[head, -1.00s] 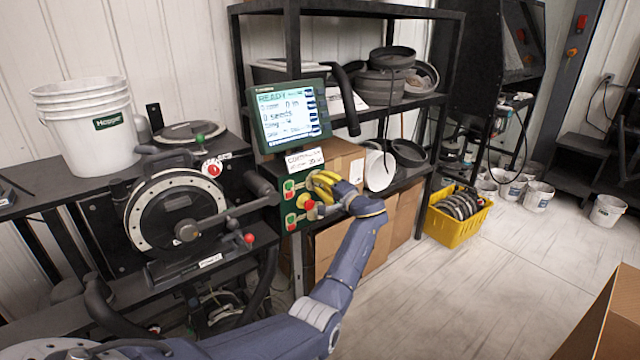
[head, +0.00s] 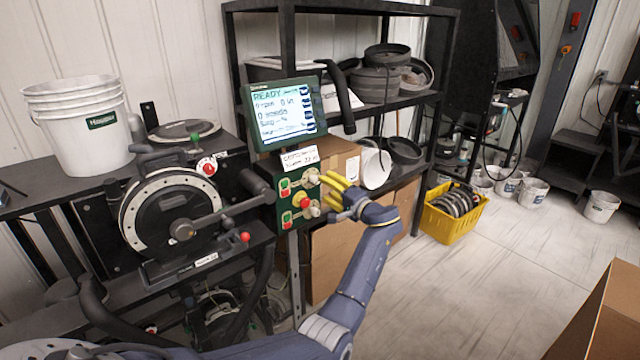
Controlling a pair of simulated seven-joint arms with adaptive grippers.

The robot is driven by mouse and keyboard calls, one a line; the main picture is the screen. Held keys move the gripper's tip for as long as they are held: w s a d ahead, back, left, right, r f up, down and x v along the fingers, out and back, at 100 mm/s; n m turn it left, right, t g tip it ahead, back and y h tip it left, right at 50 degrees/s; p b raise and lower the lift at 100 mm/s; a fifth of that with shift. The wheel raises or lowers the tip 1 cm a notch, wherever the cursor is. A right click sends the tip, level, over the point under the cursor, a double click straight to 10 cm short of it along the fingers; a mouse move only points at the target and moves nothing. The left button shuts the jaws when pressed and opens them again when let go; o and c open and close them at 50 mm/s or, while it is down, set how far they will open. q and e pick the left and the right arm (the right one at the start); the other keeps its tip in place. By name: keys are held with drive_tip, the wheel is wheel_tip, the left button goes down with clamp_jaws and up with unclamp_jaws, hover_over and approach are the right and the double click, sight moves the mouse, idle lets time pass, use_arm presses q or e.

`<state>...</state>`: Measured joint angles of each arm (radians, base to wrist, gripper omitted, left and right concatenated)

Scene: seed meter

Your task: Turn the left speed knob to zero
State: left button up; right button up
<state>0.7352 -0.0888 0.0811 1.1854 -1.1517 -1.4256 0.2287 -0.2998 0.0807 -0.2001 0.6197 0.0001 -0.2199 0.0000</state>
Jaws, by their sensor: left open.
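The green control panel (head: 291,214) hangs under the screen. It carries an upper pale knob (head: 313,177) and a lower pale knob (head: 315,209), with a red button (head: 305,201) between them and green and red push buttons on its left side. The labels are too small to tell which knob is the left speed knob, and the knob settings are unreadable. My left gripper (head: 331,188), with yellow fingers, is open and empty just right of the panel, close to both knobs. Contact with a knob cannot be made out. My right gripper is out of view.
The screen (head: 283,113) above the panel reads READY. The black seed meter (head: 172,213) with its round disc stands left of the panel. Cardboard boxes (head: 335,250) and a black shelf are behind my gripper. A yellow crate (head: 451,222) sits on the floor right.

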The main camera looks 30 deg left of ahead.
use_arm(q)
drive_tip(key=shift+v, duration=2.95)
